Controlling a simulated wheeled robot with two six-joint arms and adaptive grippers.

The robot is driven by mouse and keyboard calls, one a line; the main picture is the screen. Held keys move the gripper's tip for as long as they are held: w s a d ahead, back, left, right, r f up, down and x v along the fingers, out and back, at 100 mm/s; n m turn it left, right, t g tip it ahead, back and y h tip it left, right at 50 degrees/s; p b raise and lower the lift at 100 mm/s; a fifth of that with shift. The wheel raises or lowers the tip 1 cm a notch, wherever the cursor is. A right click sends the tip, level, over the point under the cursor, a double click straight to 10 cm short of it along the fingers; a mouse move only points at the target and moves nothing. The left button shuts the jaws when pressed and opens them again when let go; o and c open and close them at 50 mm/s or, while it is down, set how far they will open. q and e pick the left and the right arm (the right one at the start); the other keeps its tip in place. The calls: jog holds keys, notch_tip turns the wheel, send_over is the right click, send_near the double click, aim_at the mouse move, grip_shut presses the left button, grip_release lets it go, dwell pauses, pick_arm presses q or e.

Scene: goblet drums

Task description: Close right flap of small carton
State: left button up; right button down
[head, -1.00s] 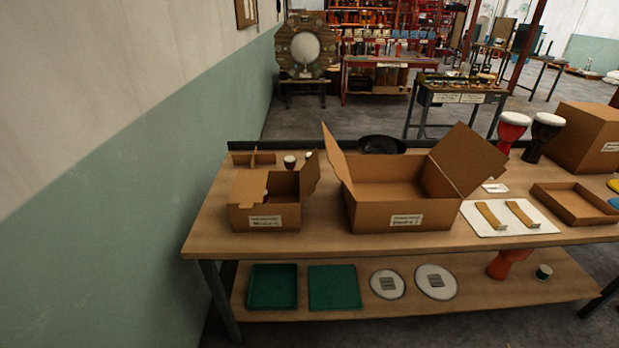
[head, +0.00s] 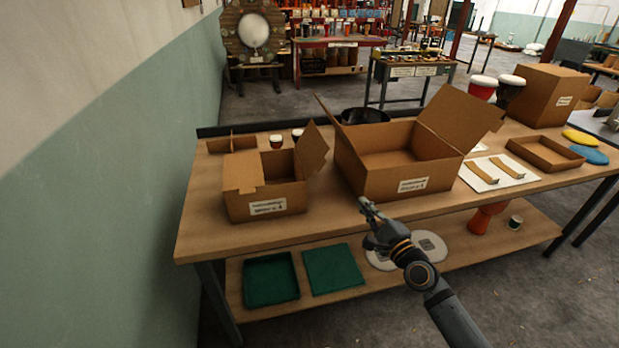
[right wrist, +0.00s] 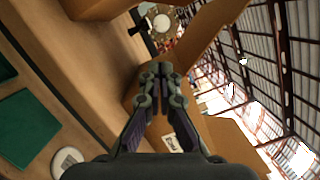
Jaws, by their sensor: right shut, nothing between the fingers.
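The small carton (head: 265,208) stands on the left part of the workbench, with a label on its front. Its right flap (head: 311,150) stands up and leans outward, open. Its left flap (head: 242,172) lies folded over the top on the left side. My right gripper (head: 364,202) is shut and empty, in front of the large carton and to the right of the small one, apart from both. In the right wrist view the shut fingers (right wrist: 158,72) point toward cardboard. My left gripper is not in view.
The large open carton (head: 382,182) stands just right of the small one, flaps raised. A cardboard divider (head: 230,144) and small drums (head: 276,141) are behind the small carton. The bench top (head: 215,242) in front of it is clear. A wall is at the left.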

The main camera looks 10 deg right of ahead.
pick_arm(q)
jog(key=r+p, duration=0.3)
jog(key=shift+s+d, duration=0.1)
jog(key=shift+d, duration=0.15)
pick_arm(e)
jog(key=w+a+r, duration=0.6)
jog(key=w+a, duration=0.1)
jog(key=w, duration=0.2)
jog(key=shift+w+m+y, duration=0.15)
jog(key=shift+m+y, duration=0.15)
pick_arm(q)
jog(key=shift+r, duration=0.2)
pick_arm(e)
jog(key=shift+r, duration=0.15)
